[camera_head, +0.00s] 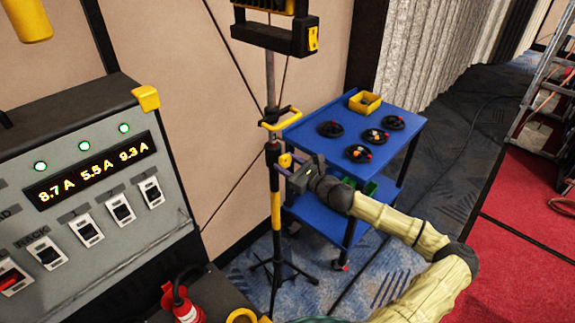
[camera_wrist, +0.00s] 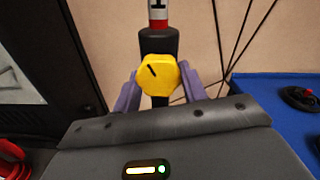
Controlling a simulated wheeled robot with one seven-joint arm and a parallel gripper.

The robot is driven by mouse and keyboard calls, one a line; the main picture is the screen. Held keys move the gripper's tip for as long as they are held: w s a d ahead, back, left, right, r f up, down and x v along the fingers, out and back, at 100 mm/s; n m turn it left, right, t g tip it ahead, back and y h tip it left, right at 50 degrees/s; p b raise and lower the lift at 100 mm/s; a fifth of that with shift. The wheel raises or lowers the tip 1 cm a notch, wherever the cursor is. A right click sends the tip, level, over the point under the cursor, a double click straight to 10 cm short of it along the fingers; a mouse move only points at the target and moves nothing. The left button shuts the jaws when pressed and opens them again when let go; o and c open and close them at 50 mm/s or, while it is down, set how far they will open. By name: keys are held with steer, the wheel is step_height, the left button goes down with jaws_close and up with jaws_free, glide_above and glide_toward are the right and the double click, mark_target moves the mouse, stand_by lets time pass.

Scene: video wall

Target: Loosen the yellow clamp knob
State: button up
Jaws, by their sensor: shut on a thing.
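The yellow clamp knob (camera_wrist: 157,75) sits on the dark collar of an upright stand pole (camera_wrist: 158,41). A short dark line marks its face, slanting up to the left. My gripper (camera_wrist: 158,92) is shut on the knob, with one purple-grey finger at its left side and one at its right. In the head view the knob (camera_head: 285,160) shows small beside the pole, and my gripper (camera_head: 291,168) reaches it from the right. The finger contact is partly hidden there.
A blue cart (camera_head: 330,110) with coiled cables and a yellow bin (camera_head: 365,102) stands just behind and right of the pole. A power box (camera_head: 90,190) with lit ammeters stands at left. A yellow handle (camera_head: 281,119) juts from the pole above the knob.

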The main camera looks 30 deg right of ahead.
steer(key=n+b, duration=0.4)
steer(key=n, duration=0.2)
steer(key=shift+f, duration=0.1)
steer(key=n+b, duration=0.3)
steer(key=n, duration=0.1)
steer(key=shift+d+n, duration=0.1)
steer(key=shift+n, duration=0.2)
steer(key=shift+n+b, duration=0.4)
steer(key=shift+n, duration=0.5)
steer(key=shift+r, duration=0.2)
steer(key=o, duration=1)
steer(key=shift+d, duration=0.15)
